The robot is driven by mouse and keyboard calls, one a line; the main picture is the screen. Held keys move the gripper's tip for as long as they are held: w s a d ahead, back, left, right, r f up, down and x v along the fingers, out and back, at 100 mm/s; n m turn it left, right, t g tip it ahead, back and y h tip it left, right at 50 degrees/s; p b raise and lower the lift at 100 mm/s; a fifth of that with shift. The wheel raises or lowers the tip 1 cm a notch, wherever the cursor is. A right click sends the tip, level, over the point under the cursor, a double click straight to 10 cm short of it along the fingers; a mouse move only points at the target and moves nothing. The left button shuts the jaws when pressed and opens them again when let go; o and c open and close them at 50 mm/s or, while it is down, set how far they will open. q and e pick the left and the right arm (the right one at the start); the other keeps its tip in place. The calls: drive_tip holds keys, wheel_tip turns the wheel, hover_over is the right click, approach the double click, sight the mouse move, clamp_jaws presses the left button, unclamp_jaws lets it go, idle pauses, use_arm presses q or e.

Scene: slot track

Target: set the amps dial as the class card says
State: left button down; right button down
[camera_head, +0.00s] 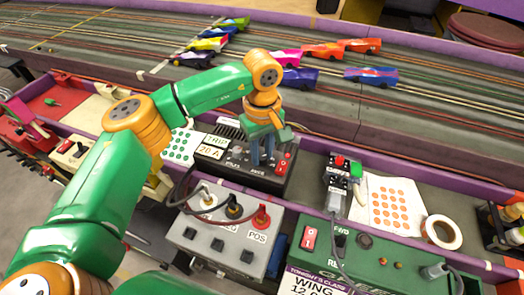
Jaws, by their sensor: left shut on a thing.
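The black power supply box (222,170) stands on the bench in the middle, with two white display labels (208,151) on its top, the lower one reading about 20 A. A knob (236,153) shows left of my gripper. My left gripper (263,163) points down onto the box and is shut on what appears to be the amps dial, which its fingers mostly hide. The dial's setting cannot be read. The class card (315,285) shows at the bottom edge, reading "Tonight's class, Wing, 12.0"; its lower part is cut off. My right gripper is not in view.
A red switch (281,167) sits close right of my fingers. A grey terminal box (222,240) with cables stands in front, and a green box (385,265) to its right. A tape roll (441,231) lies farther right. Several slot cars (371,75) stand on the track behind.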

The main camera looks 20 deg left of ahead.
sight(262, 157)
use_arm(q)
drive_tip(key=shift+m, duration=0.7)
drive_tip(key=c, duration=0.6)
unclamp_jaws()
drive_tip(key=shift+r, duration=0.15)
wheel_tip(262, 157, up, 7)
drive_tip(key=shift+f, duration=0.1)
